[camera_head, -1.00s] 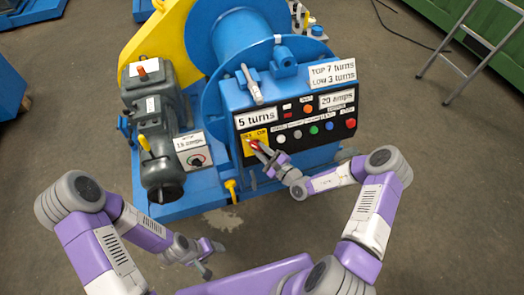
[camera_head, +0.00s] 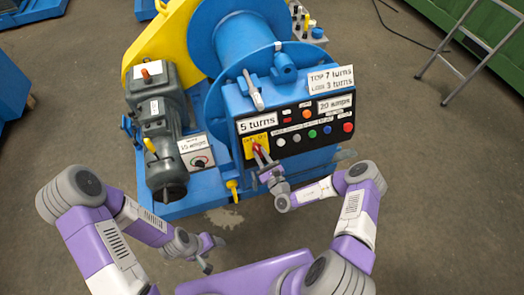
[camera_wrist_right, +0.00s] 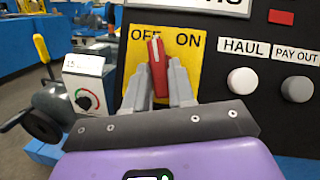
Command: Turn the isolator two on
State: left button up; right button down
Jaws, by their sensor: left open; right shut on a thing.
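A red switch handle (camera_wrist_right: 158,66) sits on a yellow plate (camera_wrist_right: 190,62) marked OFF and ON, on the black front of the blue machine. In the right wrist view the handle stands nearly upright, its top leaning slightly left, nearer to OFF than to ON. My right gripper (camera_wrist_right: 159,88) is shut on the handle, one finger on each side. The yellow plate also shows in the head view (camera_head: 250,146). My left gripper (camera_head: 214,254) is open and empty, low in front of the machine. No "isolator two" label is readable.
A row of push buttons (camera_head: 312,134) lies right of the plate. A second panel with a round knob (camera_head: 200,162) stands left of it, beside a grey motor (camera_head: 160,130). A yellow-handled lever (camera_head: 232,186) is below.

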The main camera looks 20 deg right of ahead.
jog(key=shift+a+r+m+g+h+p, duration=0.1)
jog(key=shift+a+m+g+h+p, duration=0.25)
jog(key=shift+m+h+p, duration=1.85)
jog(key=shift+a+m+g+h+p, duration=0.35)
jog(key=shift+m+h, duration=1)
jog(key=shift+m, duration=2.2)
jog(key=shift+a+r+m+g+h+p, duration=0.1)
jog(key=shift+m+g+h+p, duration=0.5)
jog(key=shift+m+h+p, duration=1.65)
jog(key=shift+m+y+b, duration=0.5)
jog(key=shift+m+b, duration=0.15)
jog(key=shift+m, duration=0.25)
jog(key=c, duration=1)
grip_release()
jog(key=shift+c, duration=0.2)
